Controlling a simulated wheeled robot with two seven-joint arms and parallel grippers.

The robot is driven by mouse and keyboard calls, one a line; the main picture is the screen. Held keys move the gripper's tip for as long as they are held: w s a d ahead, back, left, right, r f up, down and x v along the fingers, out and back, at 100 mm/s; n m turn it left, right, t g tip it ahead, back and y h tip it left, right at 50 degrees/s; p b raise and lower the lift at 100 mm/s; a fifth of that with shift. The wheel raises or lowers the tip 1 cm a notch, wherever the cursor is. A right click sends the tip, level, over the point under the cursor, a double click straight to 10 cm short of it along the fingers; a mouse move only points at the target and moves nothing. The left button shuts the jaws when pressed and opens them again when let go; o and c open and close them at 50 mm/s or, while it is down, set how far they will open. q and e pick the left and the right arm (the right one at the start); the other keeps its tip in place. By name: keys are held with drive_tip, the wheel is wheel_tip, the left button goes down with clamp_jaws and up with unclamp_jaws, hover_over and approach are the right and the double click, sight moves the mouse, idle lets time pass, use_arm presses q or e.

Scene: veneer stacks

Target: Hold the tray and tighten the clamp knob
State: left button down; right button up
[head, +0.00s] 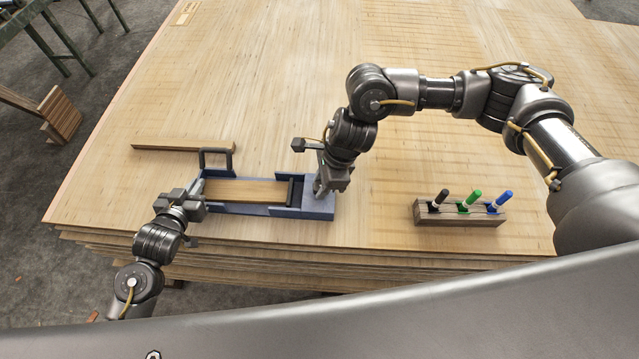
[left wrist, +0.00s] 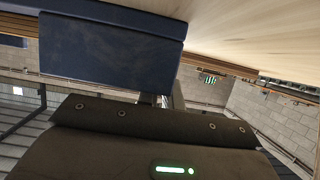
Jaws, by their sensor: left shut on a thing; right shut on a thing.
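The blue tray (head: 246,210) lies on the wood sheets with a wooden block (head: 246,191) inside it. A dark clamp bar (head: 295,191) stands across the tray at the block's right end. My left gripper (head: 196,203) is shut on the tray's left end. In the left wrist view the tray's blue wall (left wrist: 110,52) rises close in front of the dark gripper body. My right gripper (head: 323,184) points down at the tray's right end and is shut on the clamp knob, which its fingers mostly hide.
A wooden holder (head: 460,238) with black, green and blue markers stands to the right. A thin wood strip (head: 183,146) lies behind the tray, near a dark upright handle (head: 216,152). The veneer stack (head: 270,75) is clear behind; its front edge is close to the tray.

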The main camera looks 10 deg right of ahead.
drive_tip(key=shift+m+t, duration=0.3)
drive_tip(key=shift+m, duration=0.6)
drive_tip(key=o, duration=0.7)
drive_tip(key=shift+c, duration=0.2)
drive_tip(key=shift+r, duration=3)
wheel_tip(320, 180, up, 7)
